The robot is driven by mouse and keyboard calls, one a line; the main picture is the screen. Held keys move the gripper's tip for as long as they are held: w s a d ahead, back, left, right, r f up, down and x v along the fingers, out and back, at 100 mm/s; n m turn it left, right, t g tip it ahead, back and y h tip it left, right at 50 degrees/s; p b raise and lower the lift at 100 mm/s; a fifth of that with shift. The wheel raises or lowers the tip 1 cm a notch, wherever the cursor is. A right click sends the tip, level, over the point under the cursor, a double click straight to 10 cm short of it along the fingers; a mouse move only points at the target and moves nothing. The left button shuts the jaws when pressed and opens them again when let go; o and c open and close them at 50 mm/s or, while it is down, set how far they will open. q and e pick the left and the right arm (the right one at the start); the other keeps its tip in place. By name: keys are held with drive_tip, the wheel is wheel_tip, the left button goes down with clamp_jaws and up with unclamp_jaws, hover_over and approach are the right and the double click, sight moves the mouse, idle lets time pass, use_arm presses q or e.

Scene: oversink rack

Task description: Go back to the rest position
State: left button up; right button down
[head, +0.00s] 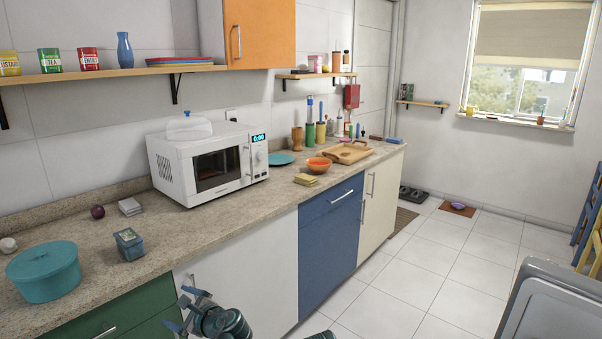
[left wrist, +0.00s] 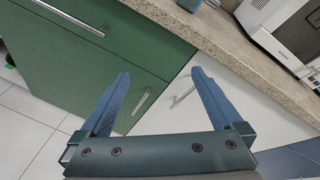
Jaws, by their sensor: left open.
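My left gripper (head: 183,309) shows at the bottom of the head view, in front of the white cabinet door and below the counter edge. In the left wrist view its two blue fingers (left wrist: 160,88) are spread apart with nothing between them. Behind them are the green drawer cabinet (left wrist: 90,50) and the white cabinet door (left wrist: 240,120). The gripper appears apart from both. My right gripper is not clearly in view; only a small dark bit shows at the bottom edge of the head view.
The speckled counter (head: 180,245) runs along the wall. It carries a teal pot (head: 45,275), a blue-grey tin (head: 129,244), a white microwave (head: 208,160) and an orange bowl (head: 319,164). White tiled floor (head: 420,270) is open to the right. A grey appliance (head: 555,305) stands at lower right.

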use_arm(q)
drive_tip(key=s+d+f+n+g+h, duration=0.3)
drive_tip(key=s+d+f+n, duration=0.25)
drive_tip(key=d, duration=0.25)
drive_tip(key=s+d+f+n+g+h, duration=0.35)
drive_tip(key=s+d+f, duration=0.2)
drive_tip(key=d, duration=0.35)
drive_tip(key=s+d+f+n+g+h, duration=0.2)
drive_tip(key=s+d+f+n+h, duration=0.2)
drive_tip(key=s+d+n, duration=0.3)
wheel_tip(320, 180, up, 17)
drive_tip(key=m+p, duration=0.1)
drive_tip(key=p, duration=1.6)
drive_tip(key=shift+w+d, duration=0.2)
drive_tip(key=shift+d, duration=0.15)
